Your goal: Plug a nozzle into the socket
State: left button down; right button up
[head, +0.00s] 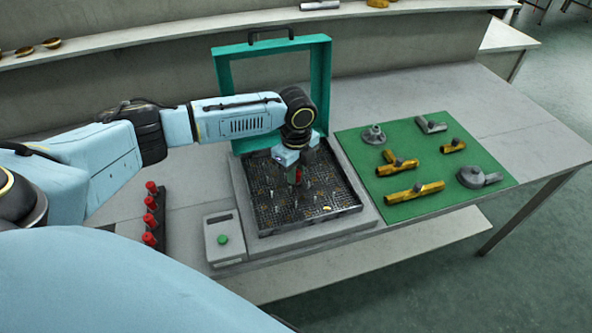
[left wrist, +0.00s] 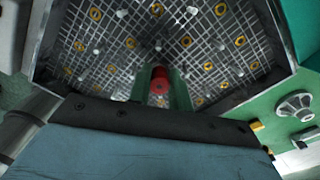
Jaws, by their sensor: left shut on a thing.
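My left gripper (head: 295,178) is over the dark gridded plate (head: 268,222), pointing down. It is shut on a red nozzle (head: 299,173), which is mostly hidden by the fingers. In the left wrist view the red nozzle (left wrist: 160,84) shows end-on between the fingers, with the plate behind it. The plate carries several yellow rings (left wrist: 239,40) and small pale pegs; which of these is the socket I cannot tell. Whether the nozzle's tip touches the plate is hidden. Several more red nozzles (head: 150,203) stand in a dark rack at the left. My right gripper is out of view.
A teal frame (head: 222,75) with a handle stands upright behind the plate. A grey box with a green button (head: 223,239) sits at the plate's front left. A green mat (head: 408,208) with several grey and brass fittings lies to the right. The table's far right is clear.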

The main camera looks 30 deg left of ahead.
pick_arm(q)
jog(key=shift+f, duration=0.25)
jog(key=c, duration=1.2)
grip_release()
jog(key=shift+r, duration=0.1)
notch_tip(320, 180, up, 2)
jog(key=p, duration=0.2)
jog(key=shift+r+p, duration=0.2)
jog(key=shift+p, duration=0.15)
notch_tip(320, 180, up, 4)
jog(key=p, duration=0.4)
jog(key=shift+f, duration=0.25)
jog(key=shift+f, duration=0.1)
